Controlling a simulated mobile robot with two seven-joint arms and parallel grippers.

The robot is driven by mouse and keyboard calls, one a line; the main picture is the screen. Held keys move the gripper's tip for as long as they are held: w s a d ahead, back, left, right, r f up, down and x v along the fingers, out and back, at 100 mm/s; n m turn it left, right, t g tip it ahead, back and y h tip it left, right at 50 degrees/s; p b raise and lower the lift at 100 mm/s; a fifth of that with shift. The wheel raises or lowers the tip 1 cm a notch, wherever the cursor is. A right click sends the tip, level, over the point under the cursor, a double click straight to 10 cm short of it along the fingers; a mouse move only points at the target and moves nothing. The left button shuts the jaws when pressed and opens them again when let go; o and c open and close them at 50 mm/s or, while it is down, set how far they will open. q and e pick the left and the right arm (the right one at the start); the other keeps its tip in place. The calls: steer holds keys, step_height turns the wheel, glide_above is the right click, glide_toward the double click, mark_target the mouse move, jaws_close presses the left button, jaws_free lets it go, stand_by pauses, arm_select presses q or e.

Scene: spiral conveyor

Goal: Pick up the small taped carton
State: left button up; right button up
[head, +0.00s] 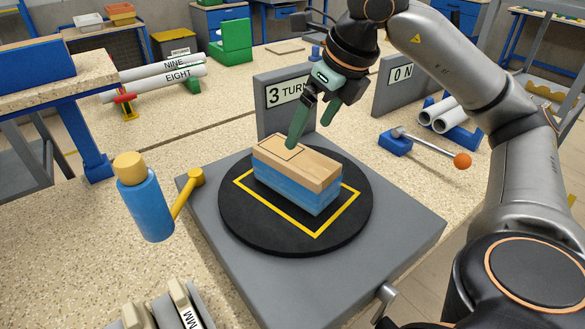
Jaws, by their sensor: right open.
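A box with a tan top (305,162) and a blue lower part (290,188) sits on a black turntable (240,226) inside a yellow outline. A thin dark rectangle is drawn on its top. I see no clear tape, so I cannot tell whether it is the small taped carton. My right gripper (308,135) is open above the back of the box, pointing down. One green finger reaches close to the box's top; I cannot tell whether it touches. The other finger is further right and higher, with nothing between them. My left gripper is not in view.
The turntable sits on a grey base (395,232) with a "3 TURN" sign (285,95) behind it. A blue bottle with a yellow cap (146,205) and a yellow-handled lever (188,192) stand at left. A lever with an orange knob (462,161) is at right.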

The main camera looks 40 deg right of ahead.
mark_target(297, 156)
steer(key=x, duration=0.9)
steer(key=shift+a+f, duration=0.2)
steer(key=shift+f, duration=0.15)
steer(key=c, duration=1.5)
steer(key=shift+r, duration=0.1)
jaws_close()
